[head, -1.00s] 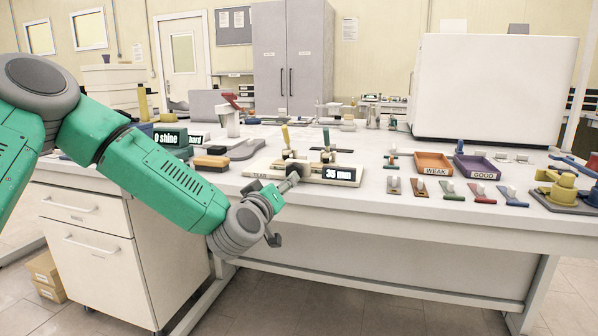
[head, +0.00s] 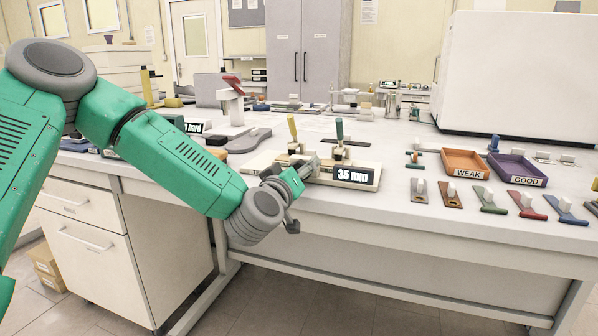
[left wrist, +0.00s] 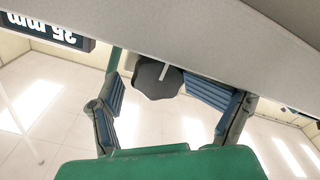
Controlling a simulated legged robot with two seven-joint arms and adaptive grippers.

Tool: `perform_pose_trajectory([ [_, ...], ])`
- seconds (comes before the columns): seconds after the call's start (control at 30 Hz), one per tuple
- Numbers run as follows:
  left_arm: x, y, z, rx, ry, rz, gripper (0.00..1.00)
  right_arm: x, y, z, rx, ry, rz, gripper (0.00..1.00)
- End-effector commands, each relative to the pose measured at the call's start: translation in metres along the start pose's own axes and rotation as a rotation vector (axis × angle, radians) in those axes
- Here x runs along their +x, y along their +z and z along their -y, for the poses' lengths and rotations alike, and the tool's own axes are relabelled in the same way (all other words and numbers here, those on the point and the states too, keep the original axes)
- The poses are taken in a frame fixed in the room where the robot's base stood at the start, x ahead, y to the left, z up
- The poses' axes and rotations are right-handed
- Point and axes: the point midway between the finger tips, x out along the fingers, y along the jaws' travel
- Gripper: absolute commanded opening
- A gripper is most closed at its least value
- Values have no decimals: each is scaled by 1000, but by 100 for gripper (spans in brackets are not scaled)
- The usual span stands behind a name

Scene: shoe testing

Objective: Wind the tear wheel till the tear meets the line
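The tear tester is a pale base (head: 264,162) with two upright clamps, one with a yellow handle (head: 292,128) and one with a green handle (head: 340,129). Its black display (head: 356,175) reads 35 mm and shows upside down in the left wrist view (left wrist: 48,24). A dark, round knob with a pale mark, seemingly the tear wheel (left wrist: 155,82), lies between my left gripper's fingers. My left gripper (head: 300,196) is at the tester's front. Its fingers are spread on either side of the wheel, with a visible gap on one side. The tear and line are too small to see. My right gripper is out of view.
An orange WEAK tray (head: 466,173) and a purple GOOD tray (head: 527,181) stand to the right. Several coloured strips with pale blocks, one green (head: 490,208), lie before them. A large white box (head: 515,75) stands behind. The table's front edge (head: 400,214) runs just below the tester.

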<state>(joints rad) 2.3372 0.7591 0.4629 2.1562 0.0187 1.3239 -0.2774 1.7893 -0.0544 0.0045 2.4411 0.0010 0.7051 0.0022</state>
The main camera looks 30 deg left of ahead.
Motion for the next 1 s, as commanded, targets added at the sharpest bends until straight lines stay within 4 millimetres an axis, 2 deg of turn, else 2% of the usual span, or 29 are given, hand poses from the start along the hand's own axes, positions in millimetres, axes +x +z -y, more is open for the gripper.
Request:
perform_pose_trajectory([
  [0.03,-1,4,0,-1,3,11,52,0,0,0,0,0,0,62],
  [0.1,0,4,0,0,3,11,28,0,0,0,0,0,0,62],
  [0.13,0,4,0,0,4,12,23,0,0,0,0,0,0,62],
  [1.0,1,3,-9,53,14,8,24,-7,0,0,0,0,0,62],
])
